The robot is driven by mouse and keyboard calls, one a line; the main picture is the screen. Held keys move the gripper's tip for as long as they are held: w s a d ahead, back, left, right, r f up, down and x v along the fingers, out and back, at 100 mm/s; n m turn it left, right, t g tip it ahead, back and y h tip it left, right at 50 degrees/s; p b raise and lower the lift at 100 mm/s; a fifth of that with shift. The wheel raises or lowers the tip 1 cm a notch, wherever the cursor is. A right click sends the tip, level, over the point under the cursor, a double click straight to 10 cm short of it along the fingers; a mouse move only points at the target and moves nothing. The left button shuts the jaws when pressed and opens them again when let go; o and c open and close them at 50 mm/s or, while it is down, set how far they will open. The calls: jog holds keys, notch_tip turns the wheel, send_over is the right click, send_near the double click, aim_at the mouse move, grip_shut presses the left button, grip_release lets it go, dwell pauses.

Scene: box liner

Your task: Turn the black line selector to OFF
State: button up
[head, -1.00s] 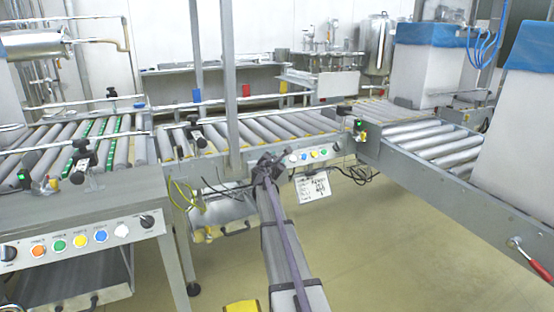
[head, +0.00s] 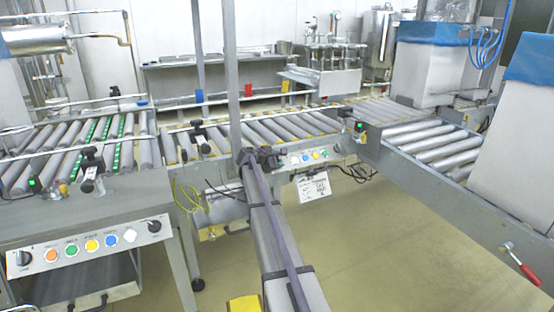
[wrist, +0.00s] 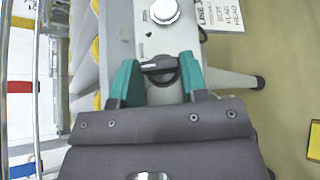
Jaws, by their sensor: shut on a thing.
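The black line selector (wrist: 162,77) is a round knob with a raised bar on the grey control panel (wrist: 158,40) in the wrist view. Its bar lies nearly crosswise in that picture, between the green fingertips of my gripper (wrist: 160,70). The fingers are shut on it, one at each side. In the head view my gripper (head: 258,158) is at the left end of the middle conveyor's panel (head: 313,157) and hides the selector. The selector's position marks cannot be read.
A white button (wrist: 164,11) sits close beyond the selector. A paper sign (head: 314,186) hangs below the panel. A grey post (head: 232,75) stands just behind my gripper. Another panel (head: 88,245) with black knobs is at the left. Cables hang under the conveyor.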

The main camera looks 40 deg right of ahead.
dwell(0.4)
jog(key=o, duration=0.9)
